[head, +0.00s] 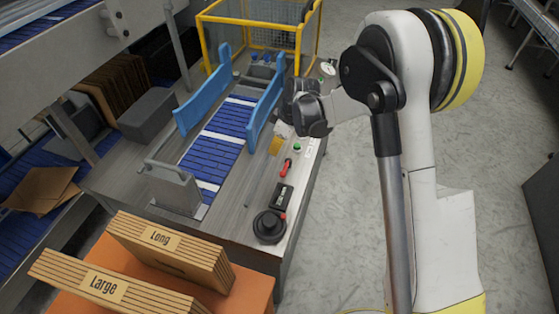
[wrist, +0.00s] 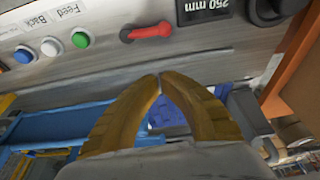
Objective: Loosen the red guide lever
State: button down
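The red guide lever (head: 286,168) lies along the panel strip at the right side of the machine top, beside the display. In the wrist view the red lever (wrist: 150,32) lies nearly level, with a dark pivot at its left end. My gripper (head: 275,148) is just behind the lever in the head view, fingers pointing down. In the wrist view my gripper's two yellow-brown fingertips (wrist: 160,77) meet with nothing visible between them. They appear below the lever in the picture and apart from it.
The 250 mm display (wrist: 203,8) and a black knob (head: 268,226) are near the lever. Blue guide rails (head: 203,92) flank the conveyor. Cardboard stacks (head: 165,250) stand in front.

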aim_at(265, 171)
jog(key=shift+s, duration=0.1)
jog(key=b+x, duration=0.1)
jog(key=x, duration=0.2)
jog(key=b+x, duration=0.2)
jog(key=x, duration=0.2)
jog(key=b+x, duration=0.1)
jog(key=x, duration=0.2)
jog(key=shift+d+f, duration=0.2)
jog(key=shift+f, duration=0.05)
jog(key=d, duration=0.1)
jog(key=s+d+r+b, duration=0.1)
jog(key=shift+d, duration=0.35)
jog(key=shift+s+d+r, duration=0.15)
jog(key=shift+d, duration=0.2)
jog(key=shift+d, duration=0.1)
